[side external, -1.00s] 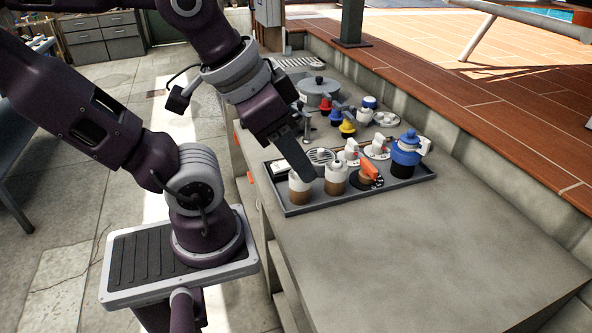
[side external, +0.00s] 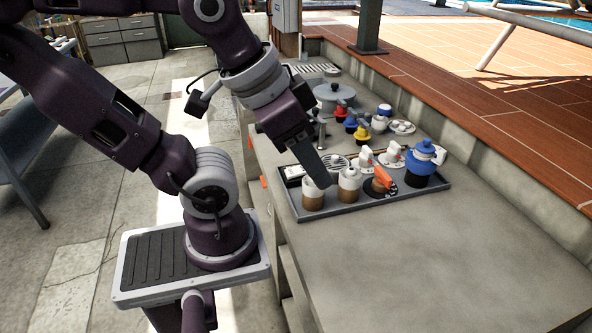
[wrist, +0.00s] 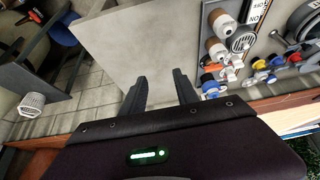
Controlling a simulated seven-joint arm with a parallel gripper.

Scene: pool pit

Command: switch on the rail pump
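A grey tray (side external: 335,211) on the bench holds white-and-brown jars (side external: 313,195), a black round part with an orange handle (side external: 384,178), white-and-red fittings (side external: 366,157) and a blue-and-black knobbed part (side external: 422,165). My gripper (side external: 323,184) points down over the tray's near side, in front of the jars in the side view; contact cannot be told. In the wrist view my gripper (wrist: 160,77) is open, with its two fingers apart and nothing between them.
A grey lidded pot (side external: 333,94) and red, yellow and blue knobbed parts (side external: 350,121) stand farther back. The grey bench top (side external: 440,255) in front of the tray is bare. A low wall and brown decking (side external: 500,130) run along the right.

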